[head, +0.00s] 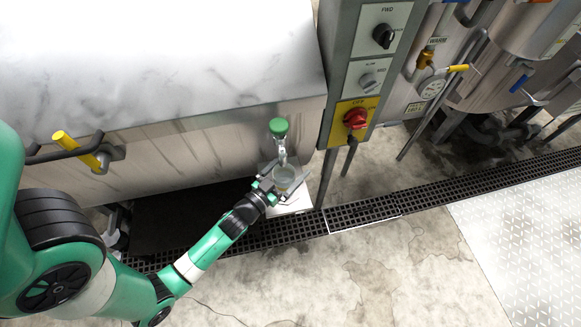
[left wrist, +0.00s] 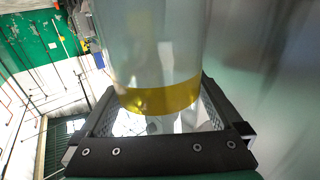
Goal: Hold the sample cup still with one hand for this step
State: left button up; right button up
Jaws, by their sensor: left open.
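The sample cup (head: 285,175) is a small clear cup just below the green-knobbed tap (head: 279,127) on the front of the vessel. My left gripper (head: 281,187) is at the cup, with its fingers open around it. In the left wrist view the cup (left wrist: 150,45) is large and close, clear with a yellow band near one end. It stands between the two dark fingers of the left gripper (left wrist: 160,115). Whether a finger touches the cup is hard to tell. My right gripper is not in view.
A grey control box (head: 366,75) with knobs and a red switch stands right of the tap. A yellow-handled valve (head: 75,145) sticks out at left. A black floor grate (head: 360,212) runs below. The floor at lower right is clear.

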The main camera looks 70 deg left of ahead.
pick_arm(q)
jog(key=shift+c, duration=0.2)
jog(key=c, duration=1.2)
